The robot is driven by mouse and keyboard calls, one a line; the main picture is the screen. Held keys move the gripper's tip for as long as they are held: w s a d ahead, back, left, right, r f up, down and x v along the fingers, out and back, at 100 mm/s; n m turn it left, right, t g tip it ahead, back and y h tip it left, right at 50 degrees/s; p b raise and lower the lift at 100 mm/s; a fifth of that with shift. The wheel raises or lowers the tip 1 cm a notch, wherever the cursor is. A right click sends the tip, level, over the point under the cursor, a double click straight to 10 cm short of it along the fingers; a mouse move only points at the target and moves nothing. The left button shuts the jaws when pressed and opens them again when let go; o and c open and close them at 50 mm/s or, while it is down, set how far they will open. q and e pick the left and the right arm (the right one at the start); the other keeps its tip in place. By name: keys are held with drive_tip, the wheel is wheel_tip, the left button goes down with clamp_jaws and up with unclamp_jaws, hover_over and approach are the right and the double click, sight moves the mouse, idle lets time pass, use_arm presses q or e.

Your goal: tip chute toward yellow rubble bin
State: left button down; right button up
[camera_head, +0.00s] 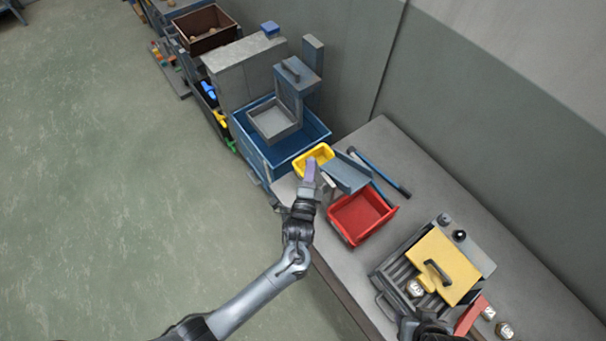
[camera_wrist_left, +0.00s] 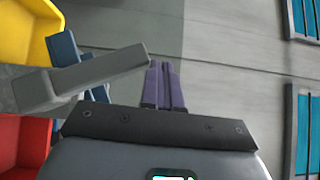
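The chute (camera_head: 348,174) is a blue-grey sloped tray between the yellow bin (camera_head: 314,157) and the red bin (camera_head: 361,216) on the bench. In the left wrist view, a grey bar (camera_wrist_left: 90,78), seemingly the chute's lever, reaches across beside my fingers. The yellow bin (camera_wrist_left: 25,28) is at its upper left and the red bin (camera_wrist_left: 22,145) at its lower left. My left gripper (camera_head: 311,170) has purple fingers, pressed together with nothing between them, close to the bar's end; I cannot tell whether they touch it. A dark part of my right arm shows at the bottom edge; its fingers are unclear.
A blue crate (camera_head: 250,145) with a grey tray stands left of the bench. A blue-black rod (camera_head: 380,172) lies behind the chute. A rack with a yellow handled plate (camera_head: 445,262) and several pale round pieces stand at the right. The bench back (camera_head: 430,165) is clear.

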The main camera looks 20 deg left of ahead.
use_arm(q)
drive_tip(key=shift+w+a+f, duration=0.2)
drive_tip(key=shift+w+a, duration=0.5)
drive_tip(key=shift+a, duration=0.15)
drive_tip(key=s+d+r+p, duration=0.1)
drive_tip(key=s+d+r, duration=0.1)
drive_tip(key=s, duration=0.3)
drive_tip(key=s+d+r+p, duration=0.1)
drive_tip(key=s+r, duration=0.2)
drive_tip(key=s, duration=0.3)
drive_tip(key=shift+s+d+r, duration=0.15)
drive_tip(key=shift+d+r, duration=0.2)
drive_tip(key=shift+d, duration=0.05)
